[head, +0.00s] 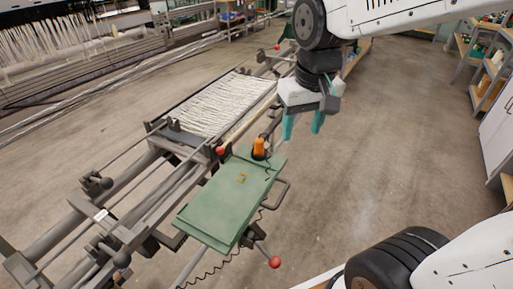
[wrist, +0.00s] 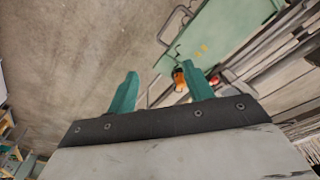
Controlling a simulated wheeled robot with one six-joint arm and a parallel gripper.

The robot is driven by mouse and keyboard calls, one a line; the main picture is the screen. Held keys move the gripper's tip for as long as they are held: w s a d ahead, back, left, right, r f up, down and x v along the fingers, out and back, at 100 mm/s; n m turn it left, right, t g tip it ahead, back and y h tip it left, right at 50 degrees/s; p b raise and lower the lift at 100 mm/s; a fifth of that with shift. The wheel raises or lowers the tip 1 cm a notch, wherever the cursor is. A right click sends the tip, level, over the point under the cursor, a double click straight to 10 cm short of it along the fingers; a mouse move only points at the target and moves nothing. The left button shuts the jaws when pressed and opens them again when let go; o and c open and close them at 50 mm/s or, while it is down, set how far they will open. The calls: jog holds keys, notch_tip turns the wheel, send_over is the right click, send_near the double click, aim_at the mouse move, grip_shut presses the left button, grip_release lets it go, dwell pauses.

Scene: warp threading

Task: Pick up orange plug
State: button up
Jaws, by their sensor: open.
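The orange plug (head: 259,146) stands upright at the far right corner of the green panel (head: 228,205) in the head view, with a dark base or cord around its lower part. My gripper (head: 302,132) has two teal fingers, spread apart and empty. In the head view it hangs to the right of the plug and beyond the panel's edge, over the floor. In the wrist view the fingers (wrist: 158,85) point up the picture.
A metal handle (head: 276,195) sticks out from the panel's right side. Red-knobbed levers (head: 274,262) and the machine frame with white threads (head: 225,104) surround it. A coiled black cord (head: 218,261) hangs below. The floor to the right is open.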

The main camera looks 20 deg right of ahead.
send_over(259, 139)
jog(key=s, duration=0.2)
notch_tip(259, 139, down, 9)
jog(key=f, duration=0.2)
jog(key=w+f, duration=0.1)
jog(key=f, duration=0.2)
jog(key=w+f, duration=0.1)
jog(key=f, duration=0.1)
jog(key=shift+w+f, duration=0.1)
jog(key=shift+f, duration=0.3)
jog(key=c, duration=1.1)
